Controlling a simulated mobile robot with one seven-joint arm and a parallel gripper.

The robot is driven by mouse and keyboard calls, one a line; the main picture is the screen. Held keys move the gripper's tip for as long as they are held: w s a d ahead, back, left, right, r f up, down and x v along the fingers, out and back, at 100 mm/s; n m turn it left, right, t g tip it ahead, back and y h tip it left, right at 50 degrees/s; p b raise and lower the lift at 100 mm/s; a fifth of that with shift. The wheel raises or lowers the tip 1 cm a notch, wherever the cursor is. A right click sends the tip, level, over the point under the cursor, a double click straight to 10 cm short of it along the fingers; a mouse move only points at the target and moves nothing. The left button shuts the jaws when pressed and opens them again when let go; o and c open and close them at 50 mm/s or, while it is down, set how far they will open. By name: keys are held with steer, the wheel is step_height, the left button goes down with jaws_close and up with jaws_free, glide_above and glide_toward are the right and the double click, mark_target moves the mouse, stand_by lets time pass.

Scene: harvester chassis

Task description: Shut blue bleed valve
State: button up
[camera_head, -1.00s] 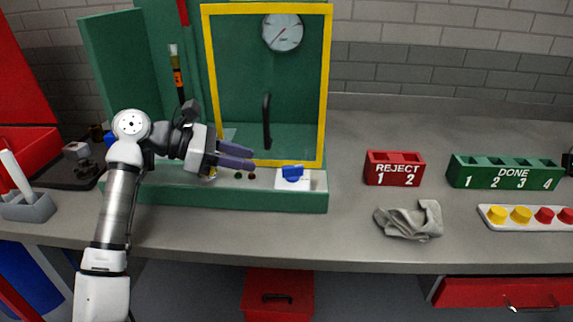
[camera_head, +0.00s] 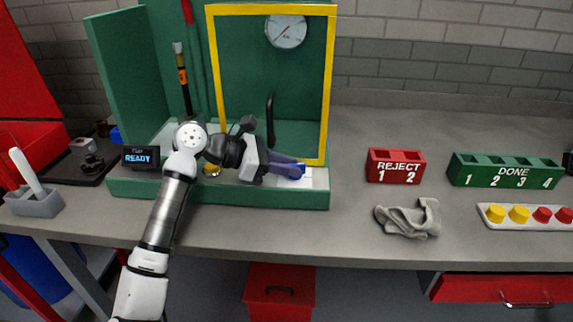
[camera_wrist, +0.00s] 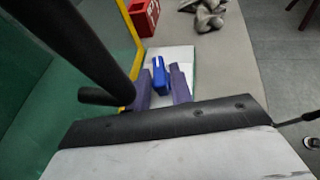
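The blue bleed valve handle (camera_wrist: 161,76) stands on a white plate (camera_wrist: 184,56) in the wrist view. My gripper (camera_wrist: 161,84) has its two purple fingers on either side of the handle, apart from each other. The handle lies between them; whether either finger touches it is hard to tell. In the head view my gripper (camera_head: 296,171) reaches right over the green base to the white plate (camera_head: 319,178). The fingers hide most of the valve there.
A black upright lever (camera_head: 269,118) stands behind my gripper, within the yellow frame (camera_head: 331,85). It looms large at left in the wrist view. A red REJECT box (camera_head: 395,166), a grey cloth (camera_head: 410,218) and a green DONE rack (camera_head: 504,172) lie to the right.

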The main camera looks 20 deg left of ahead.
jaws_close()
